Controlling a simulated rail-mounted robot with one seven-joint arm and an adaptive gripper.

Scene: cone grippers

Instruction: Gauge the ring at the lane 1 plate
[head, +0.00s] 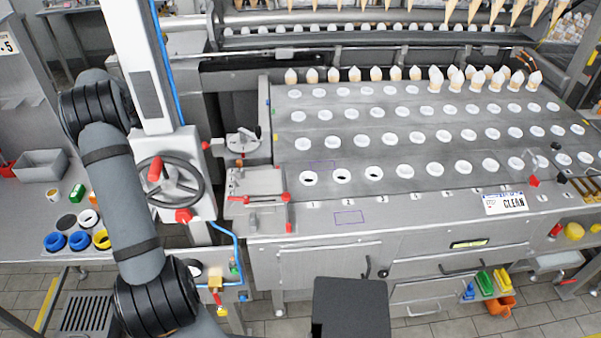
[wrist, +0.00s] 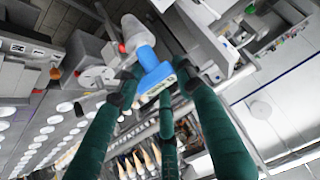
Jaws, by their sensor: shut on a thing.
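In the wrist view my gripper (wrist: 150,85) has long dark green fingers. They are closed around a blue and white piece (wrist: 148,58), with a blue middle and a pale rounded end pointing away from me. The fingers hide part of it. In the head view the gripper is out of frame; only my arm shows at left. The lane 1 ring (head: 308,178) is a white ring with a dark opening, at the left of the front row on the grey plate (head: 400,210), behind the printed number 1. Nothing stands in it.
Similar dark openings show at lanes 2 (head: 342,176) and 3 (head: 374,172). Several cones stand along the back row. A red-handled fixture (head: 258,198) lies left of lane 1. A handwheel (head: 172,183) stands further left. A CLEAN sign (head: 506,203) lies at front right.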

